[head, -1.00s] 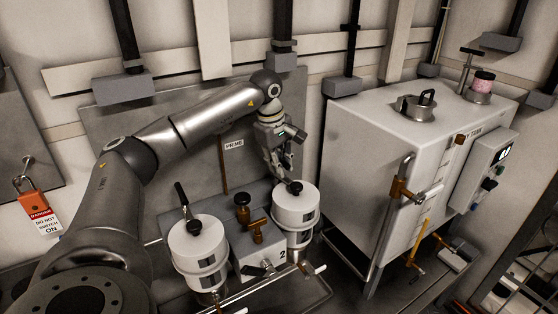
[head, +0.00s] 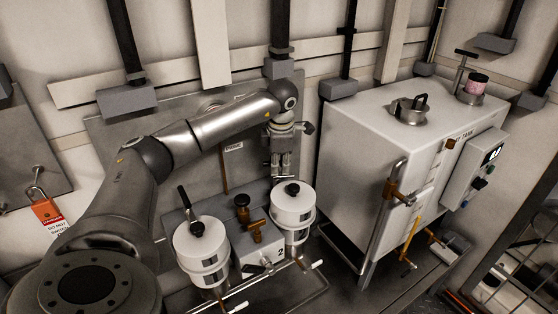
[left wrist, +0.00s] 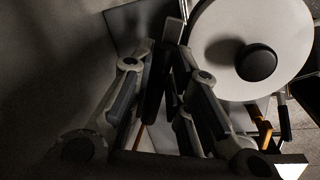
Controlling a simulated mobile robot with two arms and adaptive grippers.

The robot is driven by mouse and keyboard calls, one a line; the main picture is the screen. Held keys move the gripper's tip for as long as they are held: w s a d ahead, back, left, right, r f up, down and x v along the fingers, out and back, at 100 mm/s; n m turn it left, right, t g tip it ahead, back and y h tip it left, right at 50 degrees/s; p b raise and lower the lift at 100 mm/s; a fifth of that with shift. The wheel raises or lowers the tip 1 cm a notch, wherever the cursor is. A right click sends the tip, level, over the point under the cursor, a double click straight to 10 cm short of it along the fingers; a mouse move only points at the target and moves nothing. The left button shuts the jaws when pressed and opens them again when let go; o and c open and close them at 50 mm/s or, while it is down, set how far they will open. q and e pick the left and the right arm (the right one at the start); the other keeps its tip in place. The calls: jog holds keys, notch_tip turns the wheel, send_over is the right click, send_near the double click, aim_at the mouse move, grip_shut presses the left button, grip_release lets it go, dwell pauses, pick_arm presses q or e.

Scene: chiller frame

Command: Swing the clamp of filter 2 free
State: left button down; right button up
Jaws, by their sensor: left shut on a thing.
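Filter 2 (head: 291,210) is the white canister on the right, beside the "2" label, with a black knob on its lid. Its lid and knob also show at the right of the left wrist view (left wrist: 258,62). My left gripper (head: 281,173) points down just behind the lid's back edge. In the left wrist view my fingers (left wrist: 165,50) are closed around a dark bar (left wrist: 155,85), which seems to be the clamp's handle. The rest of the clamp is hidden by the fingers. My right gripper is not in view.
Another white canister (head: 201,245) with a dark lever on its lid stands at left. A brass valve (head: 256,231) sits between the canisters. A white tank (head: 361,132) stands at right, and a wall panel is close behind my gripper.

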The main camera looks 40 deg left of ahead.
pick_arm(q)
jog(key=n, duration=0.2)
jog(key=r+n+p, duration=0.1)
jog(key=shift+w+a, duration=0.25)
jog(key=shift+w, duration=0.05)
jog(key=shift+f+n+g+y+p, duration=0.15)
jog(key=shift+n+g+y+p, duration=0.15)
jog(key=shift+n, duration=0.6)
jog(key=shift+a, duration=0.1)
jog(key=c, duration=1.6)
grip_release()
jog(key=shift+c, duration=0.2)
jog(key=shift+o, duration=0.8)
jog(key=shift+s+f, duration=0.1)
jog(key=shift+f, duration=0.15)
jog(key=shift+r, duration=0.15)
jog(key=v, duration=1.1)
jog(key=shift+r, duration=0.35)
